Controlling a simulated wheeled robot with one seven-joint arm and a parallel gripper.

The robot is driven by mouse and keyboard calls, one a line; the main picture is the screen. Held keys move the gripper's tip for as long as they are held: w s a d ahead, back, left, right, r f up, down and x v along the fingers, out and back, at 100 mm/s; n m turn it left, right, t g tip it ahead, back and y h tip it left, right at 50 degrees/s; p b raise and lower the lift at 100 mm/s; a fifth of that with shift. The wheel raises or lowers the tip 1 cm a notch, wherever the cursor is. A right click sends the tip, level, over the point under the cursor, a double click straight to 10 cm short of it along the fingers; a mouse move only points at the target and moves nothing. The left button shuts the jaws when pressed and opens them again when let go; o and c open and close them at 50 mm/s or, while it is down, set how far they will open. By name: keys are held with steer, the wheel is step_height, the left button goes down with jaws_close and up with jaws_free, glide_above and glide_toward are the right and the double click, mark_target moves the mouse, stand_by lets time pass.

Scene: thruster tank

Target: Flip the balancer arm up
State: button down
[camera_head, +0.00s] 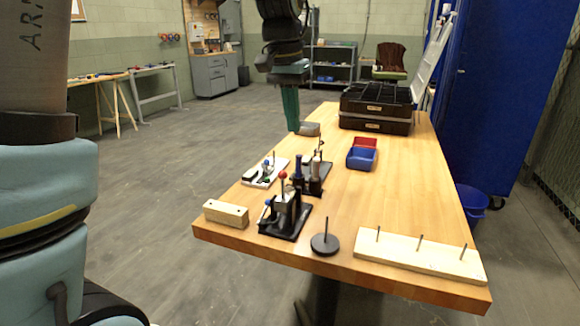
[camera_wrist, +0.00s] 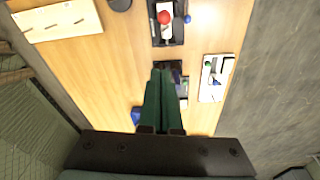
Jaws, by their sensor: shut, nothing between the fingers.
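The balancer arm is not clearly identifiable among the small devices on the table. A black device (camera_head: 287,222) with a red ball and a blue ball stands near the front; its red ball (camera_wrist: 165,17) is at the top in the wrist view. A white-based device (camera_head: 264,172) with a blue ball lies behind it to the left and also shows in the wrist view (camera_wrist: 228,67). A dark device (camera_head: 308,180) with upright cylinders stands beside it, partly hidden by my fingers in the wrist view. My gripper (camera_head: 294,130) is shut and empty, above the table; its fingertips also show in the wrist view (camera_wrist: 161,68).
A wooden block (camera_head: 226,213), a round black peg base (camera_head: 325,244) and a pale board with pegs (camera_head: 420,257) line the front edge. Red and blue bins (camera_head: 361,158) sit mid-table, black stacked trays (camera_head: 375,123) at the back. The right middle of the table is clear.

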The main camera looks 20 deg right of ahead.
glide_above(287, 195)
steer(key=w+d, duration=0.3)
steer(key=f, duration=0.9)
steer(key=shift+s+f+p, duration=0.25)
steer(key=shift+f+p, duration=0.1)
steer(key=shift+p, duration=0.05)
steer(key=shift+s+a+r, duration=0.15)
steer(key=shift+s+a, duration=0.35)
steer(key=shift+a, duration=0.2)
steer(key=shift+s+a+r, duration=0.15)
steer(key=shift+s+a, duration=0.3)
steer(key=shift+a, duration=0.2)
steer(key=shift+a+f+b, duration=0.1)
steer(key=shift+f+b, duration=0.05)
steer(key=shift+b, duration=0.2)
